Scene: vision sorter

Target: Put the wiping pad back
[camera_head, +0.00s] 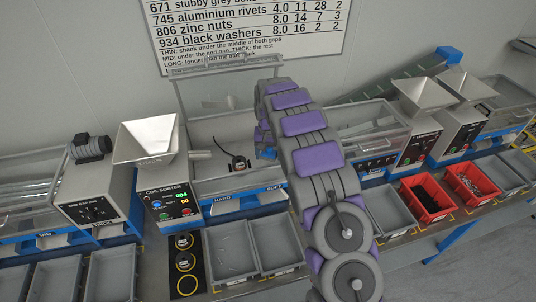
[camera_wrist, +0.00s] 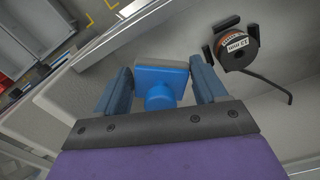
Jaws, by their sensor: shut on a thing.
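The wiping pad (camera_wrist: 160,76) is a blue block with a round blue knob and a greyish strip along its far edge. My gripper (camera_wrist: 162,70) is shut on it, with one dark blue finger on each side, in the wrist view. In the head view my gripper (camera_head: 265,148) is mostly hidden behind my purple and grey arm, over the coil sorter's bay, and the pad cannot be made out. I cannot tell whether the pad touches the grey surface beneath it.
The coil sorter (camera_head: 168,197) stands left. Grey bins (camera_head: 230,253) line the front; red bins (camera_head: 427,198) stand right.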

